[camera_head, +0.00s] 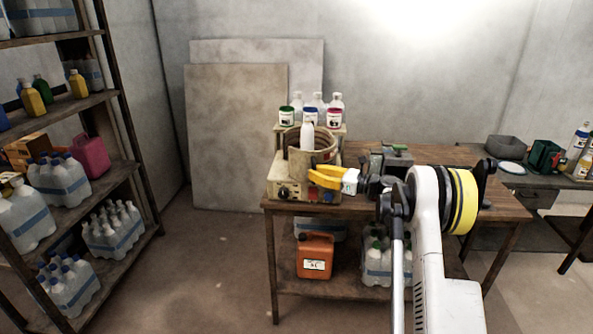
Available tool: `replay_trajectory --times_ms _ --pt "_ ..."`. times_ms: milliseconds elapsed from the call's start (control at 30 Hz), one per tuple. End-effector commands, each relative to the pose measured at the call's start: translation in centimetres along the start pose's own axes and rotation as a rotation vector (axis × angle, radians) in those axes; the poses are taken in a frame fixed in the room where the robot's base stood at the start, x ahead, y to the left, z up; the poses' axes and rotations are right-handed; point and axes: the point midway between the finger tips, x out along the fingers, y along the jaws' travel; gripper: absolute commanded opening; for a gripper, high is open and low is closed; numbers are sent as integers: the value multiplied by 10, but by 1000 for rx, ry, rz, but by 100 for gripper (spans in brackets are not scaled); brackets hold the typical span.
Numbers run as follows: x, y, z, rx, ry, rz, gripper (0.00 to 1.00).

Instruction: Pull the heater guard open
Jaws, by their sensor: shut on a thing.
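The heater (284,190) is a cream box with dials on its front, at the left end of the wooden table. A round beige guard (326,157) stands on it like an open-topped ring, with a white bottle (307,137) upright inside. My gripper (316,177) has yellow fingers and reaches in from the right, at the guard's lower front right. It is shut on the guard; the fingers hide the exact spot they hold.
Several jars and bottles (311,116) stand on a small stand behind the heater. Grey-green equipment (390,160) sits right of it, partly behind my arm. An orange canister (314,256) is on the lower shelf. A loaded rack (127,158) stands at left, with clear floor between.

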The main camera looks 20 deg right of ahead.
Motion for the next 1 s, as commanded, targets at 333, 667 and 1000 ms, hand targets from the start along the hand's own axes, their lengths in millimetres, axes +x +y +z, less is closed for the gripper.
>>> replay_trajectory --times_ms 333,667,1000 --pt "-64 -14 0 0 1 74 0" --pt "-109 -39 1 0 1 75 0" --pt "-131 -57 1 0 2 76 0"
